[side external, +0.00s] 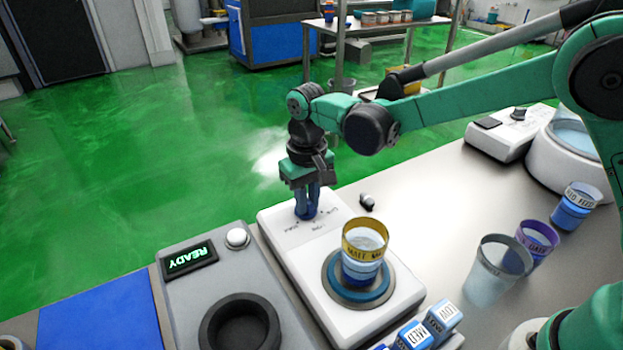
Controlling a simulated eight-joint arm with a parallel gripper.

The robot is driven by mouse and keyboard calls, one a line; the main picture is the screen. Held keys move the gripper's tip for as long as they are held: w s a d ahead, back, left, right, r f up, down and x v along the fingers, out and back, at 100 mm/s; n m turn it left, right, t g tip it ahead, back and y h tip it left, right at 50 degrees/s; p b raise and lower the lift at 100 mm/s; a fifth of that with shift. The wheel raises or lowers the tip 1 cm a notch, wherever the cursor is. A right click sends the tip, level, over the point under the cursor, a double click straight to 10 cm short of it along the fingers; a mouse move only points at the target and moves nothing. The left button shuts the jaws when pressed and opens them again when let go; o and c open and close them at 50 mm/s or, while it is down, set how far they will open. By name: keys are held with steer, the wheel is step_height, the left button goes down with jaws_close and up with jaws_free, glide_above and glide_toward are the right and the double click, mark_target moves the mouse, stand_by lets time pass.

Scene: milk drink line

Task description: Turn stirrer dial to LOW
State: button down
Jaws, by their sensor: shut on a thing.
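The stirrer (365,318) is a white box on the bench with a round blue-and-grey plate (378,296) on its near part. A clear cup with a yellow band (364,256) stands upright on that plate with liquid in it. My gripper (307,208) points down over the stirrer's far end and is shut on the stirrer dial. The fingers hide most of the dial, so its pointer direction cannot be seen. Small dark setting marks (318,224) are printed beside it, too small to read surely.
Left of the stirrer is a grey unit with a READY display (190,259) and a dark round well (240,325). A small dark piece (367,202) lies right of my gripper. Several cups, including a purple-rimmed one (537,238), stand on the right. Small labelled blocks (413,338) are in front.

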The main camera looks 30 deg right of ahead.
mark_target(311, 202)
steer(key=shift+m, duration=0.4)
steer(key=c, duration=0.8)
jaws_free()
steer(key=shift+r, duration=2.85)
steer(key=shift+s+d+r, duration=0.1)
steer(key=shift+d+r, duration=0.15)
steer(key=s+d+t, duration=0.2)
steer(key=s+d, duration=0.1)
steer(key=s, duration=0.1)
steer(key=s+d+r+t, duration=0.1)
steer(key=s+d+t, duration=0.1)
steer(key=s+d, duration=0.2)
steer(key=s+d+r+t, duration=0.1)
steer(key=s+d+t, duration=0.2)
steer(key=s+d, duration=0.1)
steer(key=shift+s+d+r, duration=0.1)
steer(key=shift+d+r, duration=0.15)
